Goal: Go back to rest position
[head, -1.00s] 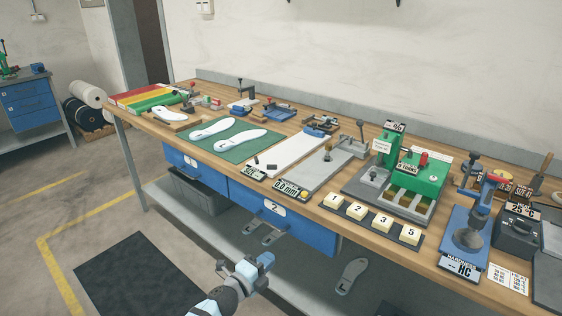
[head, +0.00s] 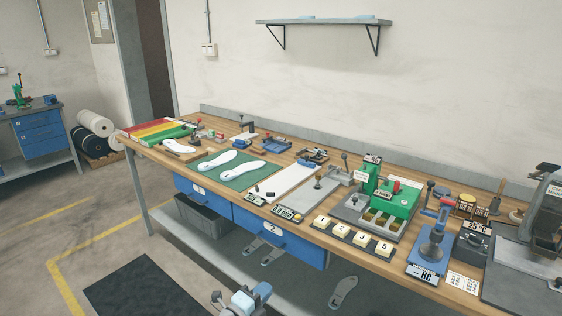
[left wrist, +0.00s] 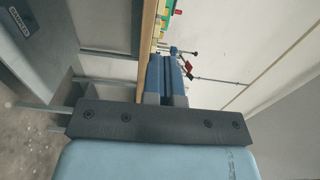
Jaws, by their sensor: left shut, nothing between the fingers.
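My left gripper (head: 262,290) is at the bottom edge of the head view, in front of the workbench and below the drawers. It is apart from the bench and partly cut off by the picture edge. In the left wrist view its two blue fingers (left wrist: 167,68) are together with nothing between them. My right gripper is not in view. Two white insoles (head: 229,164) lie on the green mat (head: 259,177).
The wooden workbench (head: 305,232) carries a green machine (head: 398,197), a blue hardness tester (head: 430,250) and numbered blocks (head: 340,229). Blue drawers (head: 273,229) hang beneath it. A wall shelf (head: 318,21) is above. Floor around the black mat (head: 145,290) is open.

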